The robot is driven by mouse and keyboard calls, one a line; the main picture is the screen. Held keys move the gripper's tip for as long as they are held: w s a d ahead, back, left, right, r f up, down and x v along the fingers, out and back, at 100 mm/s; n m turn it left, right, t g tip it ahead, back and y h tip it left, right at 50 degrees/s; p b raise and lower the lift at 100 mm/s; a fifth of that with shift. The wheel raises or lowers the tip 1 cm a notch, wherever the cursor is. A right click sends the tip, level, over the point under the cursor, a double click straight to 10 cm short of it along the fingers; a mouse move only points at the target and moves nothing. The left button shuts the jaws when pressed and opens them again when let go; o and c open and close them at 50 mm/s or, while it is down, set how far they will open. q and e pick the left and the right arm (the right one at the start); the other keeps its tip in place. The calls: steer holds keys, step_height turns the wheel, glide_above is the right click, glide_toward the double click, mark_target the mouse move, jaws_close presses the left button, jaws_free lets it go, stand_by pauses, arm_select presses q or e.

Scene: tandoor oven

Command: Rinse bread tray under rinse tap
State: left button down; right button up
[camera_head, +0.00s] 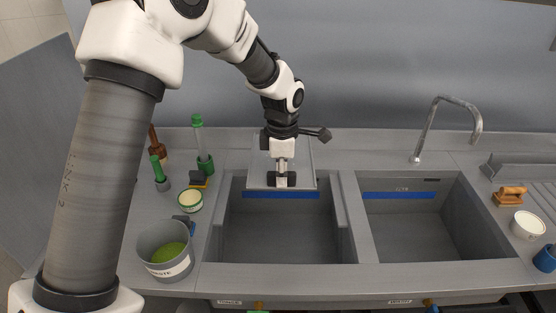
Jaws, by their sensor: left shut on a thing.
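My left arm comes in from the left and reaches over the back of the left sink basin. My left gripper (282,180) is shut there at the near edge of a flat grey rectangular plate, which looks like the bread tray (303,179). The arm hides part of the plate and the exact grip. The plate lies at the back rim of the left basin (275,235). A dark tap-like head (316,133) sticks out to the right behind the gripper; most of it is hidden. My right gripper is not in view.
A curved metal tap (430,125) stands behind the empty right basin (408,235). A grey bin with green contents (165,250), a small cup (190,201) and green-topped bottles (201,145) stand left. A wooden-handled brush (510,196) and white bowl (527,225) stand right.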

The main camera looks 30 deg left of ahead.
arm_select(q)
steer(key=shift+a, duration=0.65)
steer(key=s+d+b, duration=0.1)
steer(key=s, duration=0.7)
steer(key=shift+s+r, duration=0.1)
stand_by(1.2)
steer(key=s+r, duration=0.3)
steer(key=s, duration=0.2)
steer(key=shift+d+r+p, duration=0.25)
steer(key=shift+r+p, duration=0.15)
stand_by(0.5)
